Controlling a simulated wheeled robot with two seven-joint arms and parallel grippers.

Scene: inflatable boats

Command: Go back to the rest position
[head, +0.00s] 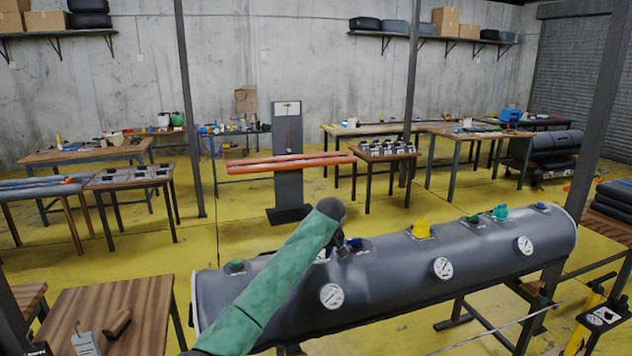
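My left arm, in a green sleeve, reaches in from the bottom left across a grey inflatable tube (395,270). My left gripper (347,243) is small and dark at the arm's far end, above the tube's top and close to a dark blue valve cap (355,242). I cannot tell whether it touches the cap or whether its fingers are open. The tube also carries a yellow valve piece (421,229), a teal one (500,212), a green cap (237,265) and white gauges such as the middle one (442,268). My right gripper is not in view.
A wooden table (120,300) with a grey tool and a brown block stands at the lower left. A dark post (600,110) rises at the right. Behind the tube are a table with small parts (385,150) and orange rolls (290,164). Yellow floor lies open between.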

